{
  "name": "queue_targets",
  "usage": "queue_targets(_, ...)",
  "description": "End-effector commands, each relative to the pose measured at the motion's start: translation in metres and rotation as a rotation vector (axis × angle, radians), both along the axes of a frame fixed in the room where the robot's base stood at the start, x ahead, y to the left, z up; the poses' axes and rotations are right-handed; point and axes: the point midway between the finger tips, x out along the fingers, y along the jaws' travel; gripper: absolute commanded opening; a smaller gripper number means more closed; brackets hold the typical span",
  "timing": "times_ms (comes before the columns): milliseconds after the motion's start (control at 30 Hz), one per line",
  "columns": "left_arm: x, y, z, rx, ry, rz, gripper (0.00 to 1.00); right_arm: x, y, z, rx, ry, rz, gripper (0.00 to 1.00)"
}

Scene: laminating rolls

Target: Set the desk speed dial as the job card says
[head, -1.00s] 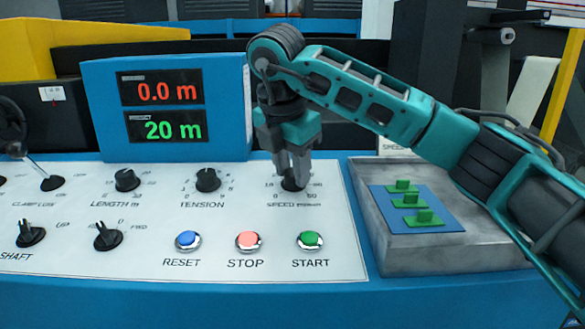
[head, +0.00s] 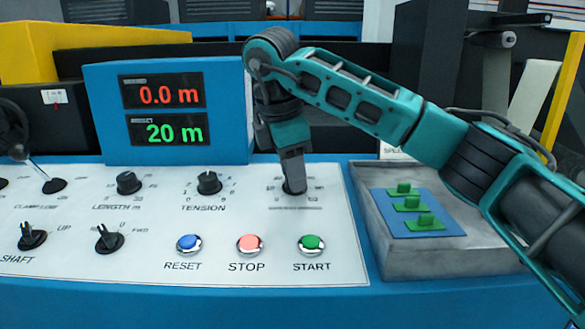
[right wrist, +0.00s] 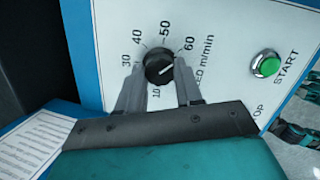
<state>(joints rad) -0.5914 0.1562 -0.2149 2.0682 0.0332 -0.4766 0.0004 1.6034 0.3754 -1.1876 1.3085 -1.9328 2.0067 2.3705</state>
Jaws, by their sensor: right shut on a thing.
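The speed dial (right wrist: 158,66) is a round black knob on the white panel, with numbers including 10, 30, 40, 50 and 60 around it. A light mark on the knob slants towards the 60 side; the exact setting is hard to read. My right gripper (right wrist: 158,76) is shut on the knob, one finger on each side. In the head view my right gripper (head: 294,188) points down and hides most of the dial. A pale card (head: 393,153) with partly hidden lettering stands behind my right arm; it cannot be read. My left gripper is not in view.
The green START button (head: 312,245), red STOP button (head: 250,245) and blue RESET button (head: 189,244) lie in front of the dial. The tension knob (head: 209,183) is to its left. A grey tray (head: 450,262) with green pieces is to the right. The display box (head: 220,125) rises behind.

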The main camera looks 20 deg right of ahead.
Motion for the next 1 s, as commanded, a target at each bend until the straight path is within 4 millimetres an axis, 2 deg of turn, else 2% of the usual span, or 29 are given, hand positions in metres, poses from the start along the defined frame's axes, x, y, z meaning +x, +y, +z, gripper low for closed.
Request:
queue_targets(333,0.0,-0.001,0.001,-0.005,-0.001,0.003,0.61,0.0,0.0,0.0,0.002,-0.001,-0.006,0.05)
queue_targets(367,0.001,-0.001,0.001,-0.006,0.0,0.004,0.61,0.0,0.0,0.0,0.002,-0.001,-0.006,0.36)
queue_targets(600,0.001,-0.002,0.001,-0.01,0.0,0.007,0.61,0.0,0.0,0.0,0.001,-0.001,-0.004,0.59)
queue_targets(867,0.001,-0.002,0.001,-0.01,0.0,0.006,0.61,0.0,0.0,0.001,0.001,-0.001,-0.004,0.61)
queue_targets(1000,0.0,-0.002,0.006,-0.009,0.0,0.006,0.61,-0.001,0.002,0.014,0.001,-0.004,-0.003,0.61)
